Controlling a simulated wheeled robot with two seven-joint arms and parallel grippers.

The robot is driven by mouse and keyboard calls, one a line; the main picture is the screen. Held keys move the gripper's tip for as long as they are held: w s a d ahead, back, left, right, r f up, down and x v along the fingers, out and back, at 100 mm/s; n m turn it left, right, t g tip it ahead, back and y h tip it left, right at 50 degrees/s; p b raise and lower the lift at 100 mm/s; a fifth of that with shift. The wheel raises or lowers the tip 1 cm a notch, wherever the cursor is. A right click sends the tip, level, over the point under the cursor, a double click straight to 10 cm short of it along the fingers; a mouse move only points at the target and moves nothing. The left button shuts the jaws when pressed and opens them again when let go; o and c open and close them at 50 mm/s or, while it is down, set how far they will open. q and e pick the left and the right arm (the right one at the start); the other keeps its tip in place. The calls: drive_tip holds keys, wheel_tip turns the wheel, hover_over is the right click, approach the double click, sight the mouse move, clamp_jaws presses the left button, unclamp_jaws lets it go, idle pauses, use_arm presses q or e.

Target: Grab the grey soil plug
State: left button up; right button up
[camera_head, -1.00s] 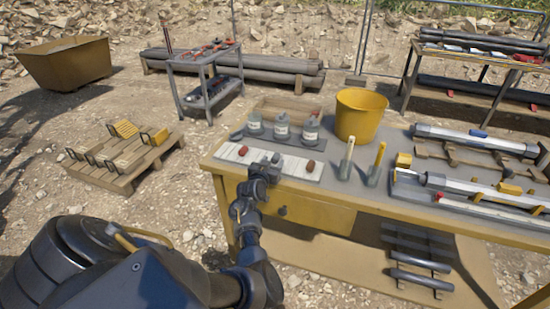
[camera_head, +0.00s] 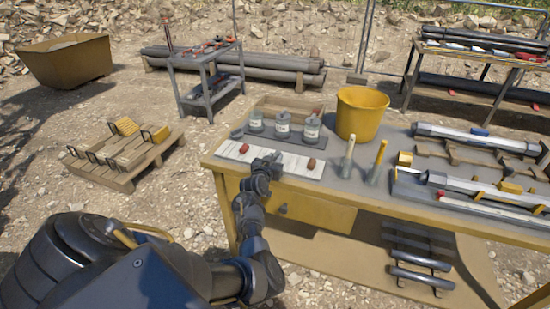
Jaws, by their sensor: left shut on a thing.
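A white slatted board (camera_head: 232,154) lies near the left front of the yellow workbench. A red plug (camera_head: 244,149) sits on its left part and a red-brown plug (camera_head: 311,163) on its right part. My left gripper (camera_head: 271,160) is over the middle of the board, between these two plugs. It is shut on the grey soil plug (camera_head: 277,155), of which only a small part shows at the fingertips. The fingers hide most of it, and I cannot tell whether it still touches the board. My right gripper is not in view.
Several jars with grey lids (camera_head: 283,128) stand on a dark mat just behind the board. Long metal tubes (camera_head: 480,185) lie on the bench's right side.

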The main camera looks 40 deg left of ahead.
use_arm(q)
drive_tip(key=shift+r, duration=0.1)
drive_tip(key=shift+r, duration=0.2)
wheel_tip(320, 180, up, 2)
drive_tip(key=shift+r+b, duration=0.2)
drive_tip(key=shift+b, duration=0.3)
drive_tip(key=s+d+r, duration=0.1)
drive_tip(key=s+r, duration=0.9)
drive_tip(key=s, duration=0.4)
